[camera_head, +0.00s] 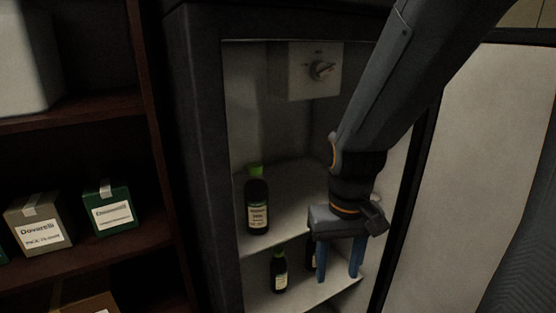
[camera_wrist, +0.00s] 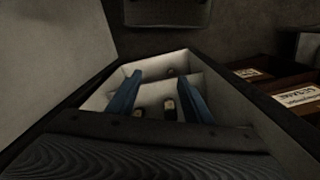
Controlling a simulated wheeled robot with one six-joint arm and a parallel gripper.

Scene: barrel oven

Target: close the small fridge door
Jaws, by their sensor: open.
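The small fridge (camera_head: 200,150) has a dark body and a pale interior. Its door (camera_head: 480,150) stands wide open on the right, with its light inner face showing. In the wrist view the door (camera_wrist: 45,60) is a pale panel at the left. My gripper (camera_head: 339,272) points down in front of the fridge opening, between the interior and the door, with its blue fingers apart and nothing between them. The fingers also show in the wrist view (camera_wrist: 160,85), over the fridge interior. I cannot tell whether the gripper touches the fridge.
A bottle (camera_head: 257,205) stands on the fridge shelf, and another bottle (camera_head: 279,270) stands below. My gripper partly hides a third bottle. A control knob (camera_head: 322,69) is inside at the top. Dark red shelving (camera_head: 100,250) with boxes stands close on the left.

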